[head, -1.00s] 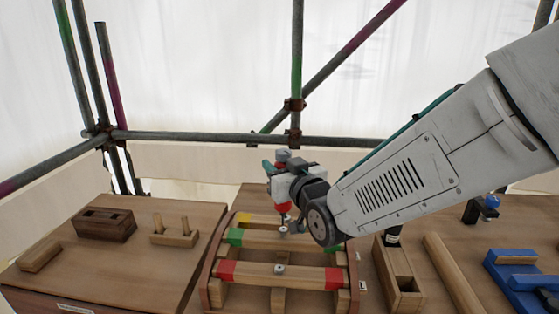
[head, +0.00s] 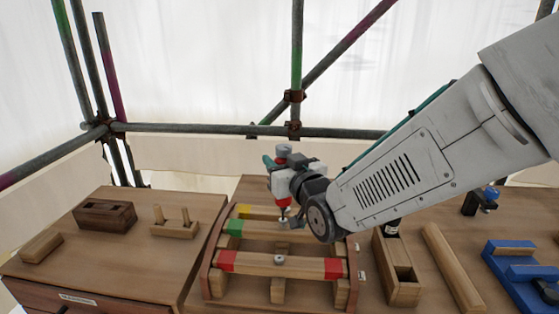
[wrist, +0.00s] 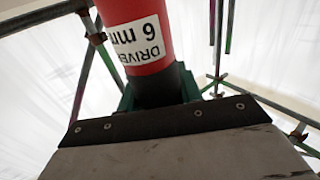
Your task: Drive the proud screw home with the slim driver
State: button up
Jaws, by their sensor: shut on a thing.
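My gripper (head: 286,183) is shut on a red driver that is held upright above the wooden frame. In the wrist view the driver (wrist: 139,40) fills the top middle, and its white label reads "DRIVER 6 mm". In the head view its red lower part (head: 284,202) shows below the jaws. Its thin shaft points down at a grey screw head (head: 283,225) on the green-ended bar. I cannot tell whether the tip touches that screw. A second grey screw head (head: 279,260) is on the red-ended bar (head: 305,267), nearer the camera, with nothing over it.
A dark wooden block (head: 105,214), a two-peg block (head: 174,228) and a small block (head: 41,246) lie on the left table. Right of the frame are a wooden box (head: 399,287), a long bar (head: 450,267) and a blue fixture (head: 522,275). Scaffold poles stand behind.

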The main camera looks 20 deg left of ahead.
jog(key=shift+f, duration=0.75)
dwell(1.5)
jog(key=shift+r, duration=0.1)
jog(key=shift+r, duration=3.45)
jog(key=shift+s, duration=0.1)
